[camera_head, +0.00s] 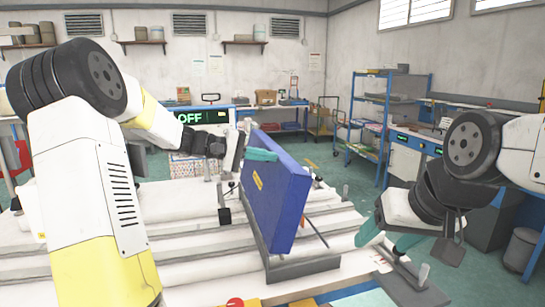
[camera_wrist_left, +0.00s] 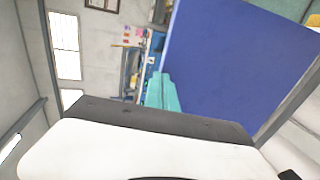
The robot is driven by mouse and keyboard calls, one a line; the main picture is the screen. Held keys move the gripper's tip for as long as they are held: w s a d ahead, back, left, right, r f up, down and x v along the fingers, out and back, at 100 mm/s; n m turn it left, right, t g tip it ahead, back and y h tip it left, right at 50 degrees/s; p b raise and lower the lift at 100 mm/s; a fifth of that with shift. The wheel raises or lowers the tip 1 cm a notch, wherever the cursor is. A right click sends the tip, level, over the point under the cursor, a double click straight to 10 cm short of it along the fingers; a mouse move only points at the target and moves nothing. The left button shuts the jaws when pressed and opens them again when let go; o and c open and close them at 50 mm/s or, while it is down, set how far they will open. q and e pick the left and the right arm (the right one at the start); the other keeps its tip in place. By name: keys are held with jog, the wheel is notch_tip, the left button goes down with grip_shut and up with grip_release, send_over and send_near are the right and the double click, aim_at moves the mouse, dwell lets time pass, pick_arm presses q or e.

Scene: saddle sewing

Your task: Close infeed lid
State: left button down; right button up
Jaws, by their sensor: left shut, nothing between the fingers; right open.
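The infeed lid is a blue rectangular panel (camera_head: 275,195) with a small yellow label. It stands steeply raised above a grey frame (camera_head: 300,268) in the middle of the head view. In the left wrist view the lid (camera_wrist_left: 235,65) fills the upper right. My left gripper (camera_head: 262,155) has its teal fingers shut and empty at the lid's upper left edge. They also show in the left wrist view (camera_wrist_left: 162,93), beside the blue face. I cannot tell whether they touch it. My right gripper (camera_head: 390,238) is open and empty, low to the right of the lid and apart from it.
A white slatted work surface (camera_head: 185,245) lies under the lid, with small clamps and rods. A grey metal fixture (camera_head: 412,285) stands below my right gripper.

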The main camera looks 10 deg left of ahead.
pick_arm(q)
jog(key=shift+d, duration=0.1)
jog(key=shift+w+d, duration=0.2)
jog(key=shift+d, duration=0.3)
jog(key=w+d+y, duration=0.1)
jog(key=d, duration=0.1)
jog(key=d+f+g+y, duration=0.1)
jog(key=d, duration=0.1)
jog(key=w+d+f+y, duration=0.1)
jog(key=d, duration=0.1)
jog(key=shift+w+d+g, duration=0.3)
jog(key=shift+d, duration=0.05)
jog(key=w+d+f+g+y, duration=0.2)
jog(key=d+f+y, duration=0.2)
jog(key=f, duration=0.6)
jog(key=w+d+f+g+y, duration=0.1)
jog(key=w+d+f+y, duration=0.2)
jog(key=d+f+y, duration=0.2)
notch_tip(320, 180, down, 5)
jog(key=d, duration=0.3)
jog(key=shift+g+y, duration=0.3)
jog(key=shift+g, duration=0.1)
